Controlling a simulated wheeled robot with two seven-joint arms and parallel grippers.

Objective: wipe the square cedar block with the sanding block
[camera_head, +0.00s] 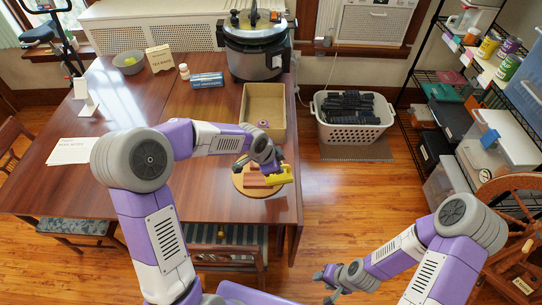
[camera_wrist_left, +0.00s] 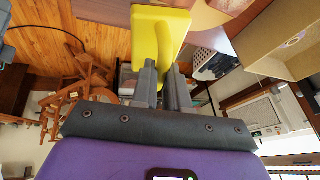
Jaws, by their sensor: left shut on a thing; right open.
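In the head view my left gripper (camera_head: 271,166) is over the right part of the table, shut on the yellow sanding block (camera_head: 281,176). In the left wrist view the sanding block (camera_wrist_left: 172,32) sticks out from between the fingers (camera_wrist_left: 163,82). A reddish cedar block (camera_head: 252,180) lies on a round wooden board (camera_head: 245,190) below and beside the sanding block, partly hidden by it and the gripper. I cannot tell whether the two touch. My right gripper (camera_head: 328,284) is open and empty, low at the bottom, over the floor.
An open tan box (camera_head: 247,108) stands on the table behind the board. A white basket (camera_head: 352,134) stands on the floor at right. The middle of the table is clear.

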